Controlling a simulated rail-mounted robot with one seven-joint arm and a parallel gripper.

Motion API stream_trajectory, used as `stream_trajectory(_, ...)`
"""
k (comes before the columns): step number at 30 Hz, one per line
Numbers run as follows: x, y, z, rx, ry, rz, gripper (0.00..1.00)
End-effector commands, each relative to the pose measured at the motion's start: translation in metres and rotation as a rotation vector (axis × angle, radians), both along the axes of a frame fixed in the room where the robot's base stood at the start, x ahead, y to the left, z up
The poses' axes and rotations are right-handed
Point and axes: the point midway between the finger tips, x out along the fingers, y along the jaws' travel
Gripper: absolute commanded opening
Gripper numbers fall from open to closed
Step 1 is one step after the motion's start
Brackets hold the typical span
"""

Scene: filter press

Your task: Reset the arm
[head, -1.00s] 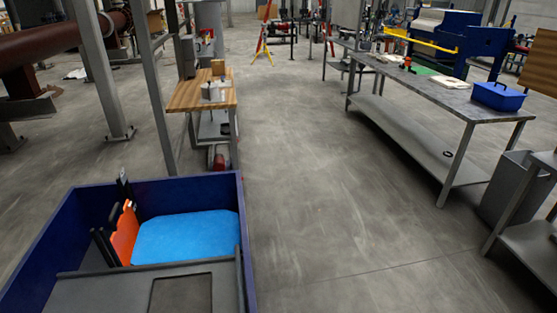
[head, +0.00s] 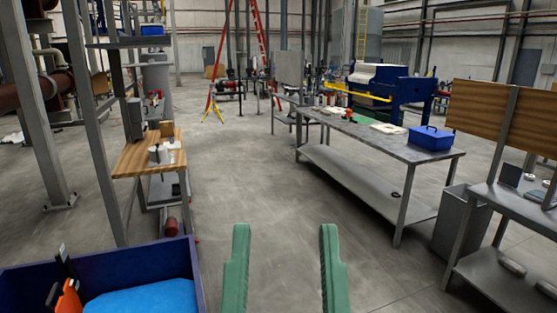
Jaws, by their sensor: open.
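My gripper (head: 284,240) shows at the bottom middle of the head view. Its two green fingers point up and stand wide apart, with only bare floor seen between them. It is open and empty. The rest of my arm is out of the picture below.
A dark blue bin (head: 150,262) with a bright blue item (head: 145,298) and an orange part (head: 68,301) is at the lower left. A wood-topped bench (head: 135,160) stands behind it. A long metal table (head: 400,152) with a blue box (head: 430,138) is at right. Floor between is clear.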

Motion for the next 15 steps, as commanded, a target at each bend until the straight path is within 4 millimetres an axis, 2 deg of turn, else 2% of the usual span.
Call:
stream_trajectory(1,-0.001,0.0,0.053,0.003,-0.003,0.004,0.45)
stream_trajectory(3,0.001,0.002,0.095,0.001,0.004,0.007,0.45)
stream_trajectory(15,0.003,0.006,0.303,0.002,0.01,0.021,0.45)
